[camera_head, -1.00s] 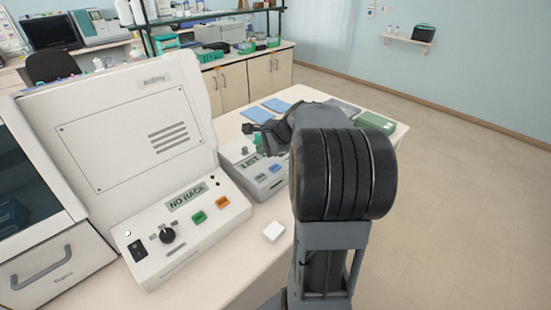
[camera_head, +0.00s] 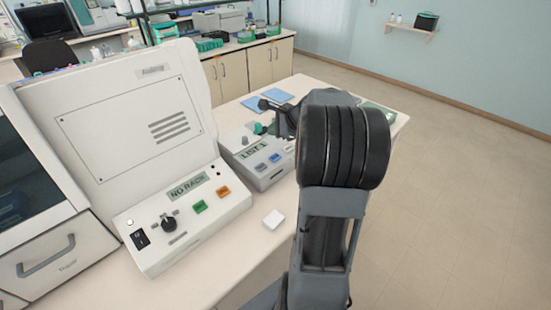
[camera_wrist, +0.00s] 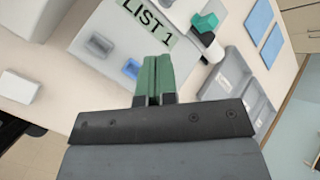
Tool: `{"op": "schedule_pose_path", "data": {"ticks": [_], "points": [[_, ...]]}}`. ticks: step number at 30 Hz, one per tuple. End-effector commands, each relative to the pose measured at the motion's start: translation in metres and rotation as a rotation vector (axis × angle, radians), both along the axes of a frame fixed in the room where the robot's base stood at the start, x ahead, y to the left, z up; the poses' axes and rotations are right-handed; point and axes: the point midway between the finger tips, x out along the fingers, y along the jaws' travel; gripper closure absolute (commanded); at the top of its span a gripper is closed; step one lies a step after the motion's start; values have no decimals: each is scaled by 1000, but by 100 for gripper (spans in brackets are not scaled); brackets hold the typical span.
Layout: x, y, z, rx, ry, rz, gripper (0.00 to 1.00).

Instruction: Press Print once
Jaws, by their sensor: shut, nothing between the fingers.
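A small pale device (camera_head: 240,142) with a display reading "LIST 1" (camera_head: 255,150) stands on the bench. It has a grey button (camera_head: 260,167) and a blue button (camera_head: 274,157) side by side; their labels are too small to read. In the wrist view the display (camera_wrist: 150,18), grey button (camera_wrist: 99,45) and blue button (camera_wrist: 132,68) show again. My gripper (camera_wrist: 157,60) has green fingers pressed together and empty. In that view its tips lie just right of the blue button and below the display. I cannot tell their height above the device; no touch is visible.
A larger machine with a "NO RACK" display (camera_head: 188,186) stands to the left. A small white block (camera_head: 273,219) lies on the bench in front. Blue pads (camera_wrist: 259,18) and a grey tray (camera_wrist: 243,85) lie beyond the device. A teal part (camera_wrist: 204,22) sticks up beside the display.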

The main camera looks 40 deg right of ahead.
Motion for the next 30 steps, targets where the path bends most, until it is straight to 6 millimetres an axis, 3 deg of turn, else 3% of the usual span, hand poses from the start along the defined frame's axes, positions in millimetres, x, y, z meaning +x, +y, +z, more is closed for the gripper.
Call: {"op": "schedule_pose_path", "data": {"ticks": [18,30], "points": [[0,0,-73,0,1,1,100],[0,0,-77,0,1,1,100]]}}
